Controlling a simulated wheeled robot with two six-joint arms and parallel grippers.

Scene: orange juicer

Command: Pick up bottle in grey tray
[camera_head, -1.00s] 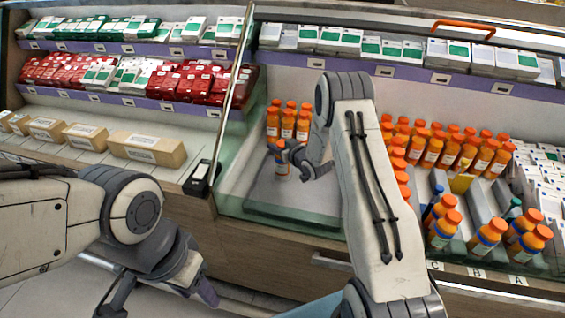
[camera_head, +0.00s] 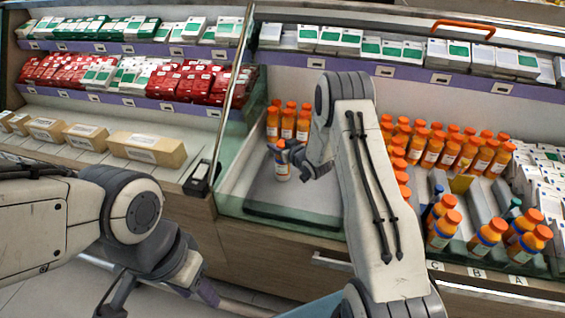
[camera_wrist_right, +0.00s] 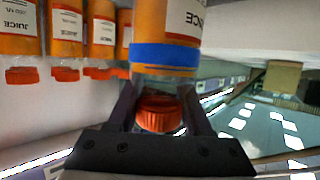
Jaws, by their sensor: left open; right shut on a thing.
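The bottle (camera_head: 282,172) is orange with an orange cap and stands apart from the others, over the grey tray (camera_head: 290,218). My right gripper (camera_head: 283,151) is shut on this bottle near its cap. In the right wrist view the bottle appears upside down, with its orange cap (camera_wrist_right: 160,113) between the two dark fingers and a blue band (camera_wrist_right: 165,56) on its body. Whether its base touches the tray is hard to tell. My left gripper (camera_head: 157,300) is open and empty, low in front of the counter.
Several juice bottles (camera_head: 288,122) stand in a row behind the held one. More bottles (camera_head: 455,150) fill the section to the right. A glass divider (camera_head: 230,150) rises at the left, beside brown boxes (camera_head: 147,147). The front of the grey tray is bare.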

